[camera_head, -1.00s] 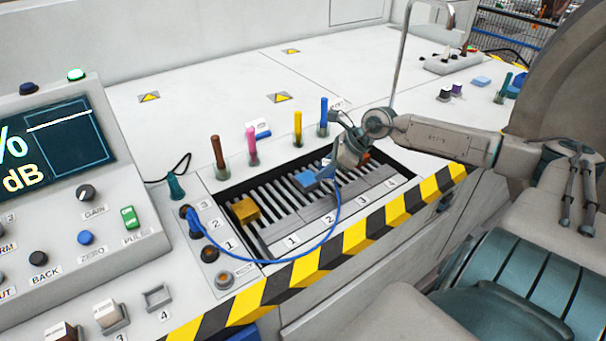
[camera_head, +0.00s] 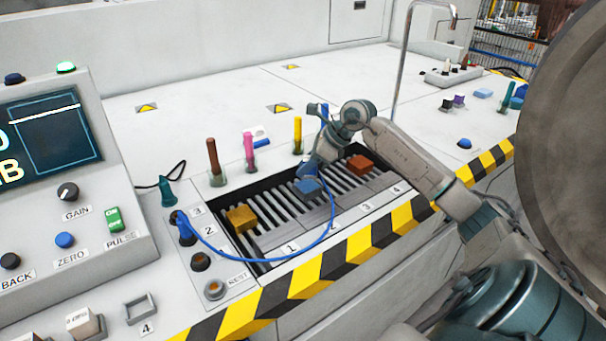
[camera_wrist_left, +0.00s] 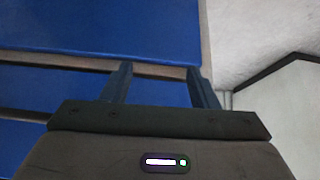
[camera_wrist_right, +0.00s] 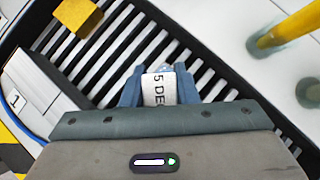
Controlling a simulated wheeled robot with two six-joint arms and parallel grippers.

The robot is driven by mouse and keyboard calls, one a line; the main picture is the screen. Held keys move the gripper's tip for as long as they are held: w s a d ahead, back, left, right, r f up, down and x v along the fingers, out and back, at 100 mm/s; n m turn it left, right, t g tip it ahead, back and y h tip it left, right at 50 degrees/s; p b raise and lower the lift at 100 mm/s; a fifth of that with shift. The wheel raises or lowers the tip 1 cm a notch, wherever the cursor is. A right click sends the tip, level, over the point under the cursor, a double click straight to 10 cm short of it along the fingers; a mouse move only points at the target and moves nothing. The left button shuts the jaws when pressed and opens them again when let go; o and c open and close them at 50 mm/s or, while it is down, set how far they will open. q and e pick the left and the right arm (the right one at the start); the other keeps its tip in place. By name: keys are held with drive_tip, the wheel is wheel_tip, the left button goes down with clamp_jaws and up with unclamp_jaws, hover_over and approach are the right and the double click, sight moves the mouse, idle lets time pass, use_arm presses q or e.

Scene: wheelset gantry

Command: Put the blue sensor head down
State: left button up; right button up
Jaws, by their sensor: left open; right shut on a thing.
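The blue sensor head (camera_head: 308,188) is at the slatted bed (camera_head: 280,233), near the strip numbered 2. A blue cable (camera_head: 328,236) loops from its side to the socket panel at left. My right gripper (camera_head: 309,174) points down over the head and is shut on it. In the right wrist view the held head (camera_wrist_right: 156,88) shows a white label reading "5 DEG" between the fingers, over the dark slats. I cannot tell whether its underside touches the bed. My left gripper (camera_wrist_left: 158,78) is open and empty before blue panels; it is outside the head view.
A yellow block (camera_head: 242,219) and an orange block (camera_head: 360,165) sit on the slats to either side. Brown (camera_head: 213,160), pink (camera_head: 249,150) and yellow (camera_head: 298,134) sticks stand behind the bed. A striped edge (camera_head: 330,263) runs along the front.

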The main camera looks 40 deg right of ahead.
sight(303, 185)
drive_tip(key=shift+w+a, duration=0.1)
drive_tip(key=shift+w, duration=0.4)
drive_tip(key=shift+f, duration=1.85)
drive_tip(key=o, duration=1)
drive_tip(key=shift+f, duration=0.1)
drive_tip(key=shift+o, duration=0.2)
